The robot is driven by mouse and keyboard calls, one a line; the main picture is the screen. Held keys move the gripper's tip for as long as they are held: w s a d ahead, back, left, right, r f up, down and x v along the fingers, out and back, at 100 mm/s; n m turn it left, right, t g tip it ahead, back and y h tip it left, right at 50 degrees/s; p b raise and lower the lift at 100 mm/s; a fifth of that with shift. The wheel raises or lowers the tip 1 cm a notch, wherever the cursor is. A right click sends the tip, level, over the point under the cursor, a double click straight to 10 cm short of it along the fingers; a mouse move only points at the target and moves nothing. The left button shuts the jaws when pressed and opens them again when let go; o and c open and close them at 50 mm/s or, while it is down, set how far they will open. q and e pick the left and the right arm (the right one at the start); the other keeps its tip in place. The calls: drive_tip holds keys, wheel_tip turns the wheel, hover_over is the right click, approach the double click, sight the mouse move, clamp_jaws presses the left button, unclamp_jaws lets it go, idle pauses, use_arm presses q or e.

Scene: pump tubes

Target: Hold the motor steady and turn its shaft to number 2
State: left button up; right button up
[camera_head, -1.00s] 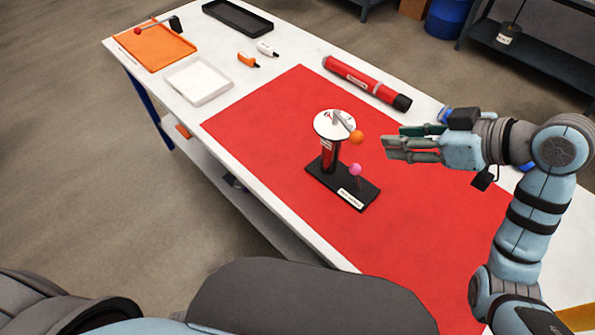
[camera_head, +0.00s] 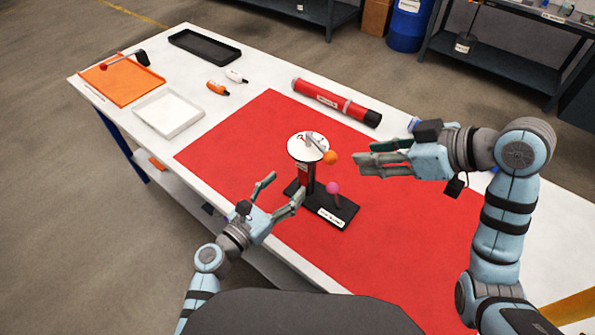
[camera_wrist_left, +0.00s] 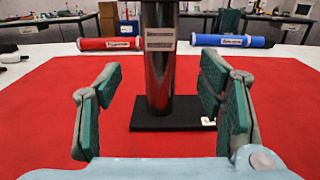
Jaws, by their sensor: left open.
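The motor (camera_head: 303,175) stands upright on a black base plate (camera_head: 340,217) on the red mat. A white dial disc (camera_head: 300,150) tops it, with a grey crank ending in an orange ball (camera_head: 330,158); the dial marks are too small to read. A pink ball (camera_head: 333,188) stands on a short stem on the base. My left gripper (camera_head: 281,191) is open, in front of and left of the motor. In the left wrist view, the dark cylinder (camera_wrist_left: 159,75) appears between its spread fingers, ahead of them and untouched. My right gripper (camera_head: 362,160) is open and empty, right of the orange ball.
A red tube (camera_head: 330,99) lies behind the motor. An orange tray (camera_head: 122,86), white tray (camera_head: 168,114) and black tray (camera_head: 205,46) are at the left, with two small bottles (camera_head: 217,87) nearby. A blue tube (camera_wrist_left: 233,41) shows in the left wrist view. The mat's front right is clear.

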sight(302, 170)
use_arm(q)
drive_tip(key=x, duration=1)
drive_tip(key=shift+a, duration=0.1)
drive_tip(key=shift+s, duration=0.1)
drive_tip(key=shift+c, duration=0.7)
clamp_jaws()
use_arm(e)
drive_tip(key=shift+w+f, duration=0.1)
drive_tip(key=shift+f, duration=0.05)
drive_tip(key=c, duration=0.3)
use_arm(q)
drive_tip(key=shift+a, duration=0.1)
use_arm(e)
drive_tip(key=f+m+g+y, duration=0.2)
drive_tip(key=shift+d+f, duration=0.4)
clamp_jaws()
use_arm(q)
drive_tip(key=shift+d, duration=0.2)
use_arm(e)
drive_tip(key=w+d+f+m+t+y, duration=0.2)
drive_tip(key=w+d+m+y, duration=0.3)
drive_tip(key=d+m, duration=0.55)
use_arm(q)
drive_tip(key=shift+a, duration=0.1)
use_arm(e)
drive_tip(key=w+a+f+m, duration=0.1)
drive_tip(key=a, duration=1.2)
drive_tip(key=shift+w+a+f, duration=0.25)
drive_tip(key=shift+a+f, duration=0.1)
drive_tip(key=shift+f, duration=0.05)
